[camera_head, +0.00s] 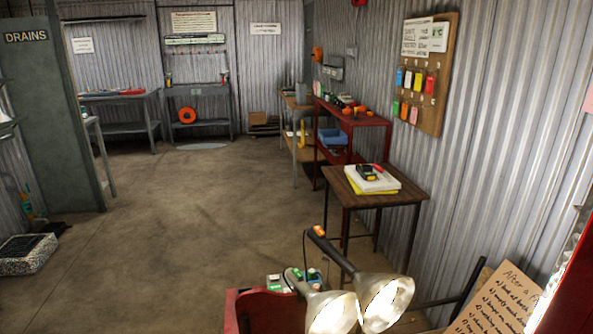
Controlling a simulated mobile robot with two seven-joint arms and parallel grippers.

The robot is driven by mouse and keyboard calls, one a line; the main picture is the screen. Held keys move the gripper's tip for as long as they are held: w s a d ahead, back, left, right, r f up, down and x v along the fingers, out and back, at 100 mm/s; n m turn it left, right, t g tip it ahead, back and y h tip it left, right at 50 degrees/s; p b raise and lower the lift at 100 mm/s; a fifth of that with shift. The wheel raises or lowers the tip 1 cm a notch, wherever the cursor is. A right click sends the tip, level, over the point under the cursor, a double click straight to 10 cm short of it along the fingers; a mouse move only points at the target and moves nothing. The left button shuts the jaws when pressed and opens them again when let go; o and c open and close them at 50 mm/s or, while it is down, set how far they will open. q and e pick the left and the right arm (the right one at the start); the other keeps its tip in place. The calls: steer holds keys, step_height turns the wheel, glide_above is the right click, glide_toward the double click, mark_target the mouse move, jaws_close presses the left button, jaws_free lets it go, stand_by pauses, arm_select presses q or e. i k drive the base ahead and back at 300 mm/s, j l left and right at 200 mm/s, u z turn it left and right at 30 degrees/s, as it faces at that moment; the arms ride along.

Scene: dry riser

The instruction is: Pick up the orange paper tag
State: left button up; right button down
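Several coloured tags hang in two rows on a brown pegboard (446,78) on the right-hand corrugated wall. Neither of my grippers is in view.
A small wooden table (365,198) with papers stands below the board. A red shelf (350,118) is behind it. Two lit lamps (386,301) and a red bin (262,312) are close at the bottom. The concrete floor (190,220) at centre left is clear.

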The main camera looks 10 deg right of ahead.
mark_target(404, 110)
steer(key=i+j+u, duration=0.25)
steer(key=j, duration=0.25)
steer(key=i+j+u, duration=0.25)
steer(key=j, duration=0.25)
steer(key=i+j+u, duration=0.25)
steer(key=j, duration=0.15)
steer(key=i+j+u, duration=0.25)
steer(key=i, duration=0.2)
steer(key=i+j+u, duration=0.2)
steer(key=i, duration=0.25)
steer(key=i+z, duration=0.3)
steer(key=i, duration=0.2)
steer(key=i+j+z, duration=0.25)
steer(key=i, duration=0.3)
steer(key=i+z, duration=0.5)
steer(key=i, duration=0.6)
steer(key=i+j+z, duration=0.1)
steer(key=i+z, duration=0.3)
steer(key=i, duration=0.7)
steer(key=i+z, duration=1.15)
steer(key=z, duration=0.15)
steer(key=i+l+z, duration=0.1)
steer(key=z, duration=0.25)
steer(key=i+z, duration=0.35)
steer(key=k+j, duration=0.05)
steer(key=k, duration=0.05)
